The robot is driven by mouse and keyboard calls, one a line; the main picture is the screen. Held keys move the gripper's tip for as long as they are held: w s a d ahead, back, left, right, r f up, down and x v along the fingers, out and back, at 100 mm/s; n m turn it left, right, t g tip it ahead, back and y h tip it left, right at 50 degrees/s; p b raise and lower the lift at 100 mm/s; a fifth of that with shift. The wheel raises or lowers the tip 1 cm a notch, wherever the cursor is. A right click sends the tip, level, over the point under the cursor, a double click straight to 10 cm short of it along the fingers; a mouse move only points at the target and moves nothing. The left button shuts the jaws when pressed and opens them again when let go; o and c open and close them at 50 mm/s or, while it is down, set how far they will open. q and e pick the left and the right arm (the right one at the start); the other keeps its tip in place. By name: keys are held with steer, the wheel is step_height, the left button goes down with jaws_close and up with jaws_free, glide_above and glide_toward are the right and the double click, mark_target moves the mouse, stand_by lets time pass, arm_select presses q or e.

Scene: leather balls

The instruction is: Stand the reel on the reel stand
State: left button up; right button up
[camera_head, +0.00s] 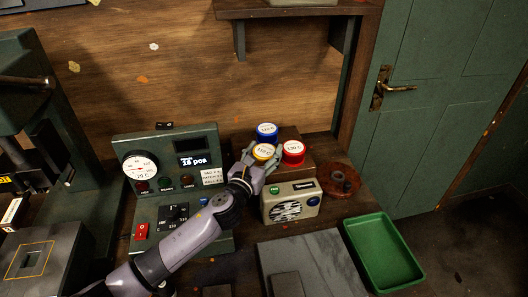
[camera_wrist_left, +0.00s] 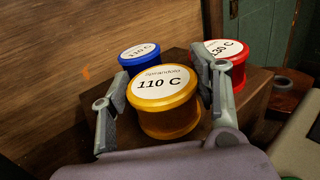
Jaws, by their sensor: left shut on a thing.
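The yellow-rimmed reel (camera_head: 263,151) has a white top label and an amber body. The wrist view shows the same reel (camera_wrist_left: 163,104) upright, its label reading 110 C. My left gripper (camera_head: 262,158) is shut around it, one finger on each side. A blue reel (camera_head: 266,129) is behind it and a red reel (camera_head: 293,152) is to its right, both on a brown wooden block (camera_head: 311,165) that may be the reel stand. I cannot tell whether the yellow reel touches the block; its underside is hidden. My right gripper is not in view.
A cream box with a round grille (camera_head: 292,202) stands in front of the block. A reddish-brown round object (camera_head: 341,180) is to the right. A green tray (camera_head: 383,252) lies at front right. A control panel with a gauge (camera_head: 140,167) stands at left.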

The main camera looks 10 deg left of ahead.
arm_select(q)
steer(key=o, duration=1.1)
steer(key=shift+c, duration=0.2)
steer(key=shift+r, duration=0.2)
steer(key=p+v, duration=0.2)
steer(key=v, duration=1)
steer(key=shift+f, duration=0.1)
steer(key=shift+s, duration=0.1)
